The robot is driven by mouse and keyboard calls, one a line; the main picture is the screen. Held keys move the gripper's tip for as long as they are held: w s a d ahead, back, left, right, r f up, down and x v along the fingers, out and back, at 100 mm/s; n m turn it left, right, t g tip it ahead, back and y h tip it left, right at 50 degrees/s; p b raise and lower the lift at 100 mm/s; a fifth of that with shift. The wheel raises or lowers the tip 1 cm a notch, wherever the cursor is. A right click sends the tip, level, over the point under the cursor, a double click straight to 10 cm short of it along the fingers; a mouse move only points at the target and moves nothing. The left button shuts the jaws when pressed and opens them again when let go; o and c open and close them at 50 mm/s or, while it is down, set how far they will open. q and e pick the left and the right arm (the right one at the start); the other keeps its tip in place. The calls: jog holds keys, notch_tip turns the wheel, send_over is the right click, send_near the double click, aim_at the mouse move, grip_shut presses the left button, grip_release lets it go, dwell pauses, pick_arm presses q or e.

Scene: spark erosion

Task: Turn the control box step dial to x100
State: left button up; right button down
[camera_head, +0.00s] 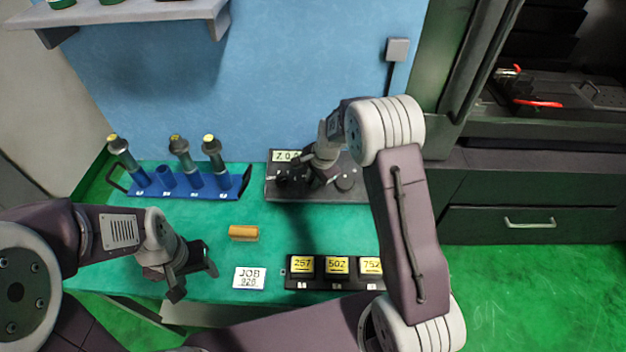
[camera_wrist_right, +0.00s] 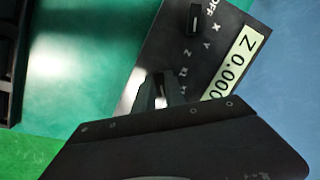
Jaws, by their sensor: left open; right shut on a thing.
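The control box (camera_head: 360,195) is a dark panel with a lit display reading Z 0.000 (camera_wrist_right: 237,62) in the right wrist view. Its axis dial (camera_wrist_right: 194,18), with OFF, X, Y and Z marks around it, stands clear of my gripper. My right gripper (camera_wrist_right: 160,92) is down at the panel, beside the display, shut on a small knob that appears to be the step dial. The fingers and dark gripper body cover most of this knob, and its pointer and step marks cannot be read. My left gripper (camera_head: 193,277) is open and empty over the mat's front left.
A blue rack (camera_head: 205,193) with several dark, yellow-topped holders stands left of the box. An orange block (camera_head: 243,232), a JOB 928 card (camera_head: 250,278) and a black tray with yellow number labels (camera_head: 318,283) lie in front. Green mat is bare between them.

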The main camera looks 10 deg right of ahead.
jog(key=c, duration=1.4)
grip_release()
jog(key=v, duration=0.9)
